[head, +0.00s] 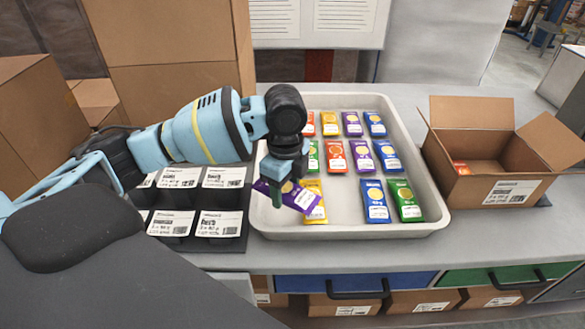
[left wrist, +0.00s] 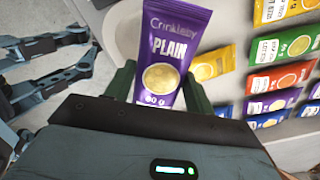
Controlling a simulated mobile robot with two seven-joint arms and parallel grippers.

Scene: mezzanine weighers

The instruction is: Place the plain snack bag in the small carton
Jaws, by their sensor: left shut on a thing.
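My left gripper (head: 277,178) is shut on a purple snack bag (head: 299,198) and holds it tilted over the left part of the grey tray (head: 437,228). In the left wrist view the purple bag (left wrist: 172,48) reads PLAIN and sits between the two green fingers. The small carton (head: 515,191) stands open to the right of the tray, its flaps spread. A red-orange bag (head: 461,168) lies inside it at the left. My right gripper is not in view.
The tray holds several other bags in rows, including purple (head: 362,156), blue (head: 375,201) and green (head: 404,200) ones. A black rack with labelled cards (head: 219,224) lies left of the tray. Large cardboard boxes (head: 165,50) stand behind on the left.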

